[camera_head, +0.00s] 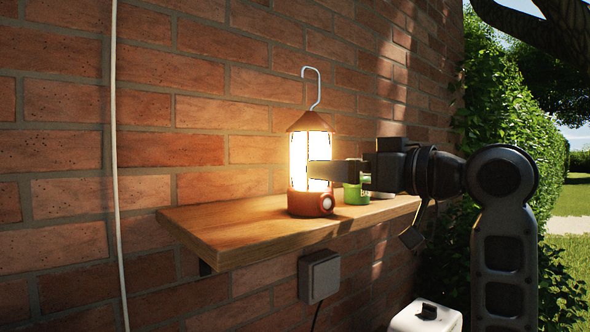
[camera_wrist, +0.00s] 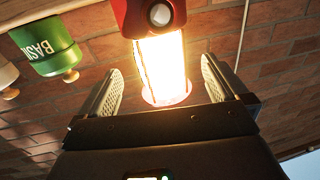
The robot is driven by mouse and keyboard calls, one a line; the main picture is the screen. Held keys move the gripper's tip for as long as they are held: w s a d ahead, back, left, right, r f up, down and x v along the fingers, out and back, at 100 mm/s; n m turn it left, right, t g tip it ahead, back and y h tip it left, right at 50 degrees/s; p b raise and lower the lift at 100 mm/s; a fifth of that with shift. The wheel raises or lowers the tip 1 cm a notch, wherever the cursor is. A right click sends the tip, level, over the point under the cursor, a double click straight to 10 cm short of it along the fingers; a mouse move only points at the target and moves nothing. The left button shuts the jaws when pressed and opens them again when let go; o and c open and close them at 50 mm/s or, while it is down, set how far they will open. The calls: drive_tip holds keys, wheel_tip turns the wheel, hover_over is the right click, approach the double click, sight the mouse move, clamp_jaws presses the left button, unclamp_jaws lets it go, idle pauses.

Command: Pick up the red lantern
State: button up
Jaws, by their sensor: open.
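The red lantern (camera_head: 311,203) stands upright on a wooden wall shelf (camera_head: 228,232), lit brightly, with a wire hook on top. My gripper (camera_head: 322,172) reaches in from the right at the height of the glowing glass, and a finger covers part of the glass. In the wrist view the lantern (camera_wrist: 163,62) appears upside down, its glass between my two spread fingers (camera_wrist: 161,78). A gap shows on each side, with no visible contact. The gripper is open and empty. How deep the glass sits between the fingers is hard to tell.
A green basil pot (camera_head: 356,194) stands just right of the lantern, below my gripper; it also shows in the wrist view (camera_wrist: 48,45). The brick wall (camera_head: 215,120) rises close behind. A grey box (camera_head: 319,276) hangs under the shelf. The shelf's left part is clear.

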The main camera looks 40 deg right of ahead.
sight(304, 144)
drive_tip(key=shift+w+a+f+p, duration=0.1)
drive_tip(key=shift+w+a+p, duration=0.2)
drive_tip(key=shift+w, duration=1)
drive_tip(key=shift+w+a+r+p, duration=0.1)
drive_tip(key=shift+w+p, duration=0.25)
drive_tip(key=shift+w, duration=1)
drive_tip(key=shift+w+a+f+p, duration=0.1)
drive_tip(key=shift+w+a+p, duration=0.2)
drive_tip(key=shift+w, duration=1)
drive_tip(key=shift+d, duration=0.1)
drive_tip(key=shift+c, duration=0.3)
drive_tip(key=c, duration=1.2)
drive_tip(key=shift+c, duration=0.3)
drive_tip(key=shift+r, duration=0.5)
wheel_tip(304, 144, up, 3)
drive_tip(key=shift+r, duration=0.1)
drive_tip(key=s+d+r+b, duration=0.1)
drive_tip(key=s+d+r, duration=0.1)
drive_tip(key=s+r, duration=0.5)
drive_tip(key=s, duration=0.4)
drive_tip(key=shift+s+d+b, duration=0.25)
drive_tip(key=shift+b, duration=0.05)
